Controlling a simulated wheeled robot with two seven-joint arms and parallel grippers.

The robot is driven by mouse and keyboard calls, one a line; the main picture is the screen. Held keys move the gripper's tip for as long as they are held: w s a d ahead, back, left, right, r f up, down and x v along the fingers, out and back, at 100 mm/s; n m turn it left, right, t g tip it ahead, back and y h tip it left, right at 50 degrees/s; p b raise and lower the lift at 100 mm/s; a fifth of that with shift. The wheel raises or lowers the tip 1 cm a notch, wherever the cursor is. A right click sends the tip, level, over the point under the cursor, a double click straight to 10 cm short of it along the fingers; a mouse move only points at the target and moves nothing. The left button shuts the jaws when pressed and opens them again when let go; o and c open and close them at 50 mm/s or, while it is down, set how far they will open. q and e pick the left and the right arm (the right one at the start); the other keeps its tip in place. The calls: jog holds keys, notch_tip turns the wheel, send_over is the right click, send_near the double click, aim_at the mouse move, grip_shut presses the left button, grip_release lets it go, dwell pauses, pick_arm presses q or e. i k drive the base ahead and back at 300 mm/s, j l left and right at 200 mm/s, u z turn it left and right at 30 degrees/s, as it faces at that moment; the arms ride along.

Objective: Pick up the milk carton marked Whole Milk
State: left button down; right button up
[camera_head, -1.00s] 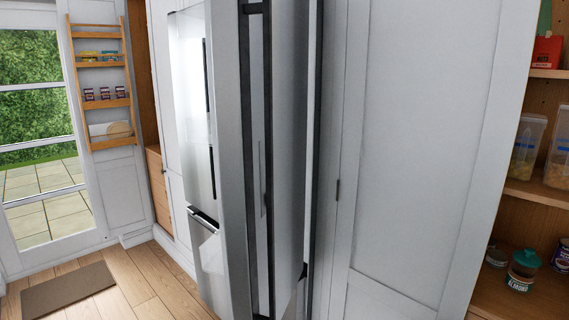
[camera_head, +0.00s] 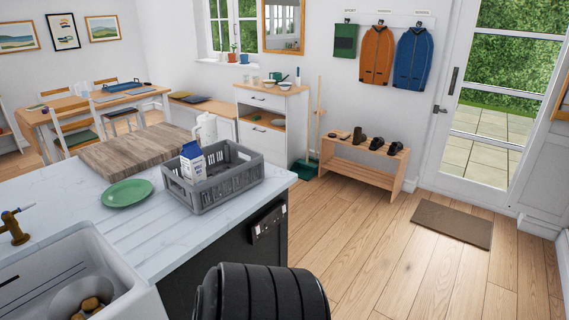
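A white and blue milk carton (camera_head: 193,163) stands upright at the left side of a grey plastic crate (camera_head: 216,192) on the island worktop. It appears to be inside the crate, whose wall hides its lower part. The print on the carton is too small to read, so I cannot tell whether it says Whole Milk. Neither of my grippers is in view.
A sink (camera_head: 85,265) is at the lower left. Wooden floor (camera_head: 400,255) is clear right of the island.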

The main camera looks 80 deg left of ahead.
aim_at(192, 161)
jog(key=u, duration=3.15)
